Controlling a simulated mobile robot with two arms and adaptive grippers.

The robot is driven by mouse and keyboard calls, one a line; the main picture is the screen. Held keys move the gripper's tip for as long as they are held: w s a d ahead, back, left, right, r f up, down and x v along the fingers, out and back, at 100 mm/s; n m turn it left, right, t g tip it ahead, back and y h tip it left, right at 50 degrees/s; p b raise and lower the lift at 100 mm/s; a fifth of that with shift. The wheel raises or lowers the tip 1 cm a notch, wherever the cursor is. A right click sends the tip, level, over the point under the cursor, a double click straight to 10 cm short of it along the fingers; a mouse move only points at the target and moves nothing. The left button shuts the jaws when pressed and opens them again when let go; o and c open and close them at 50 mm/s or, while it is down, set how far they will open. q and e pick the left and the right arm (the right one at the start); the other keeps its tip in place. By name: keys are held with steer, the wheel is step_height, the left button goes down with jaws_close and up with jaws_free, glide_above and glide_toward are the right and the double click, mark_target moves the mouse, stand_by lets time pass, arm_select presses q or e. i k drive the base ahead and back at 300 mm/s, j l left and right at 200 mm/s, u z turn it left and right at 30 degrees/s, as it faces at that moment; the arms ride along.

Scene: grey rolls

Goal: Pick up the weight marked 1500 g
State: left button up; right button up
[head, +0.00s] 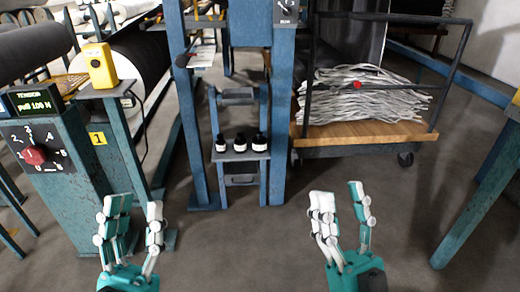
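Three small black weights with white labels stand in a row on a small blue shelf (246,156) in the middle of the head view. They are the left one (221,144), the middle one (240,143) and the right one (259,143). The markings are too small to read, so I cannot tell which is 1500 g. My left gripper (136,207) is open and empty, low and to the left of the shelf. My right gripper (340,197) is open and empty, low and to the right of it. Both are apart from the weights.
A blue upright frame (282,120) surrounds the shelf. At left stands a teal control post with a red knob (35,155) and a yellow device (100,66) beside it. At right is a wooden-decked cart (370,134) with grey strands. A teal table leg (475,205) stands far right.

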mark_target(259, 142)
steer(key=i+l, duration=0.2)
steer(key=l, duration=0.15)
steer(key=i+l, duration=0.2)
steer(key=l, duration=0.2)
steer(key=i+l, duration=0.25)
steer(key=i+l+u, duration=0.1)
steer(key=l, duration=0.35)
steer(key=i+l, duration=0.5)
steer(key=l, duration=0.25)
steer(key=i+l, duration=0.2)
steer(key=l, duration=0.2)
